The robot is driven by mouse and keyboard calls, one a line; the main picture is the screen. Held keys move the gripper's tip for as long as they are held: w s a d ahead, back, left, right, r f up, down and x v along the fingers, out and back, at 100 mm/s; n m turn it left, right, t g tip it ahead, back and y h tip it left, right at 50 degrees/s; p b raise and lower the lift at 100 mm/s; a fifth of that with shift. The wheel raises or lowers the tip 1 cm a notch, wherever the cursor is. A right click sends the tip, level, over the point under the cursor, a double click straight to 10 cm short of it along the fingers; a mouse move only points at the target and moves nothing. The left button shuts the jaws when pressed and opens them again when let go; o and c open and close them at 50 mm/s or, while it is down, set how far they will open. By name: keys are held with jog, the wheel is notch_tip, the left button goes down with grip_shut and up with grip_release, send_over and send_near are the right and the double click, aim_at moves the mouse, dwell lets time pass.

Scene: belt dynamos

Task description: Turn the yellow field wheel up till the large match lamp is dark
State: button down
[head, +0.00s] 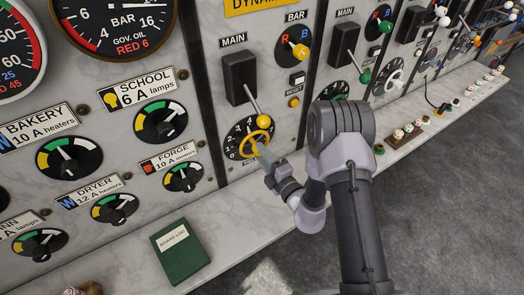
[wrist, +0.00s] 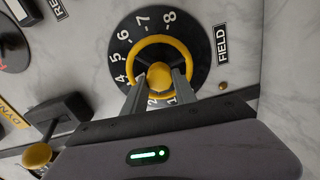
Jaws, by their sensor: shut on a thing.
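The yellow field wheel (head: 243,147) is a ring on a black numbered dial, low on the marble panel in the head view. In the wrist view the wheel (wrist: 159,40) fills the upper middle, beside a FIELD label (wrist: 221,44). My gripper (head: 259,149) reaches it from the lower right. In the wrist view my gripper (wrist: 158,84) has its two fingers on either side of the wheel's yellow middle knob, shut on it. The fingers hide the lower part of the dial, and I cannot read a setting. I cannot make out a large match lamp in either view.
A black MAIN switch (head: 240,77) with a yellow-balled lever (head: 263,121) sits just above the wheel. A yellow BAR knob (head: 301,52) is higher right. Several meters fill the left. A green board log (head: 180,251) lies on the ledge below.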

jog(key=shift+m+p, duration=0.35)
jog(key=shift+m, duration=0.65)
jog(key=c, duration=1)
grip_release()
jog(key=b+v, duration=0.1)
jog(key=v, duration=1.6)
jog(key=shift+d, duration=0.2)
jog(key=shift+s, duration=0.15)
